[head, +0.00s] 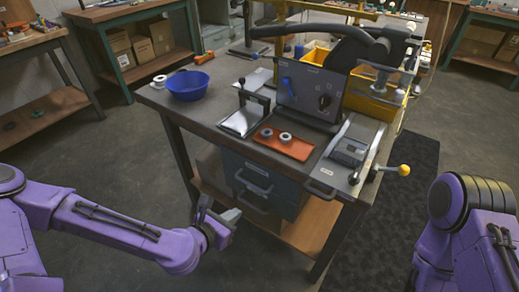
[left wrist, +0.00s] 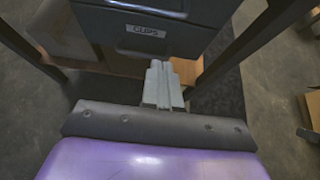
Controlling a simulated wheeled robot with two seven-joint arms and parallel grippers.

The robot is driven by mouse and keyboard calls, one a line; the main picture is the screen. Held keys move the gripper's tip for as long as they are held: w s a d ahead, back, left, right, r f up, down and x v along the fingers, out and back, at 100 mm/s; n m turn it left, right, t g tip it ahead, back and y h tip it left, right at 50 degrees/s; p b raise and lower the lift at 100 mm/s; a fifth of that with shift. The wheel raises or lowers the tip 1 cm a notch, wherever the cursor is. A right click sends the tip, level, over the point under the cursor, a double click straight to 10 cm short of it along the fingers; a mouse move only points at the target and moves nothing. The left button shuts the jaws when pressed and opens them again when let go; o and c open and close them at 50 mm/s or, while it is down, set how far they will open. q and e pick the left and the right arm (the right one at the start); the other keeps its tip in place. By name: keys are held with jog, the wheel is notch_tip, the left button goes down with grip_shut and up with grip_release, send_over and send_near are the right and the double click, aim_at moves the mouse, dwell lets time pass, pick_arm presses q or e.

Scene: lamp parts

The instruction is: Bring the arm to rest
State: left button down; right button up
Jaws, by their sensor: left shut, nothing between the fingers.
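My left arm (head: 130,225) is purple and comes in from the left in the head view. Its left gripper (head: 230,216) hangs in front of the workbench, below the tabletop and near the dark drawers. In the left wrist view the two grey fingers (left wrist: 159,84) lie together, with nothing between them. They point toward the drawer labelled CLIPS (left wrist: 150,32), with no contact that I can make out. My right arm (head: 465,230) shows at the right edge of the head view; its gripper is out of view.
The workbench (head: 190,107) carries a blue bowl (head: 188,86), an orange tray (head: 283,144) with white rings, a panel (head: 308,92) and a yellow bin (head: 375,97). A yellow-knobbed lever (head: 404,170) juts past the right edge. Drawer handles (head: 254,184) stick out in front. Open floor lies left.

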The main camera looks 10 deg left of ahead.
pick_arm(q)
jog(key=s+a+f+m+g+y, duration=0.35)
jog(key=s+f+m+g, duration=0.25)
jog(key=s+f+m, duration=0.85)
jog(key=s+a+f+m+g+y+p, duration=0.1)
jog(key=s+a+m+y, duration=0.3)
jog(key=a+m, duration=0.6)
jog(key=shift+s+a+g+p, duration=0.55)
jog(key=shift+s+a, duration=0.2)
jog(key=shift+s, duration=0.1)
